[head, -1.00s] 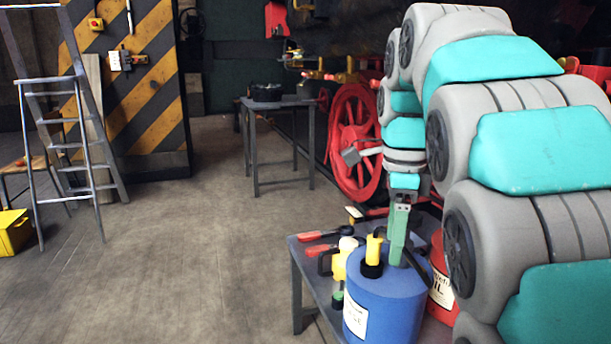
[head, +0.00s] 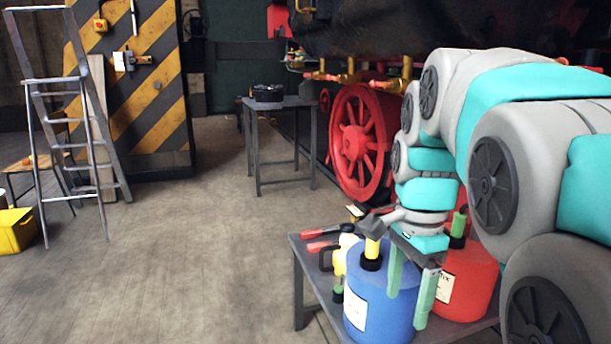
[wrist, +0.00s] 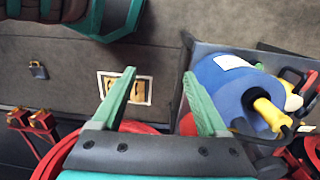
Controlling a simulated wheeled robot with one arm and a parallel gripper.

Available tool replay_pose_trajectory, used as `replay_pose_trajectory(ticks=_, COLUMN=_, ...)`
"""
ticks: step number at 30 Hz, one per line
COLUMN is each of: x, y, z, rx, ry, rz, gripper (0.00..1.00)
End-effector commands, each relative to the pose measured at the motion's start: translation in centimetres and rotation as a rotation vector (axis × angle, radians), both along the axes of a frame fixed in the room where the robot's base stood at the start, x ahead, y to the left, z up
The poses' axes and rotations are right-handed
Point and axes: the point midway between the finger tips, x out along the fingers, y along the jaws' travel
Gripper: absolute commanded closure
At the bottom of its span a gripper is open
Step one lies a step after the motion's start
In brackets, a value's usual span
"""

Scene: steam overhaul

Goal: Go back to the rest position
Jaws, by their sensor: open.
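My gripper (head: 412,290) hangs open in the head view, its green fingers pointing down. It is in front of the blue can (head: 382,305) and the red can (head: 465,285), at the side of the small table. In the wrist view my gripper (wrist: 160,108) is open with nothing between its fingers. The blue can (wrist: 225,85) lies to the right of the fingers there, with its yellow spout. I cannot tell whether the right finger touches a can.
The small table (head: 299,287) also bears red-handled tools (head: 325,232). The floor at left centre is clear.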

Motion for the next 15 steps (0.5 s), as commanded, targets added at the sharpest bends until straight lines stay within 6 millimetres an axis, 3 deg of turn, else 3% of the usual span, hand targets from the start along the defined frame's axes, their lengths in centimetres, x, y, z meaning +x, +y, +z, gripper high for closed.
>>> replay_pose_trajectory(ticks=15, x=-14.9, y=0.3, z=-12.7, rx=0.079, ry=0.071, rz=0.920, gripper=0.24)
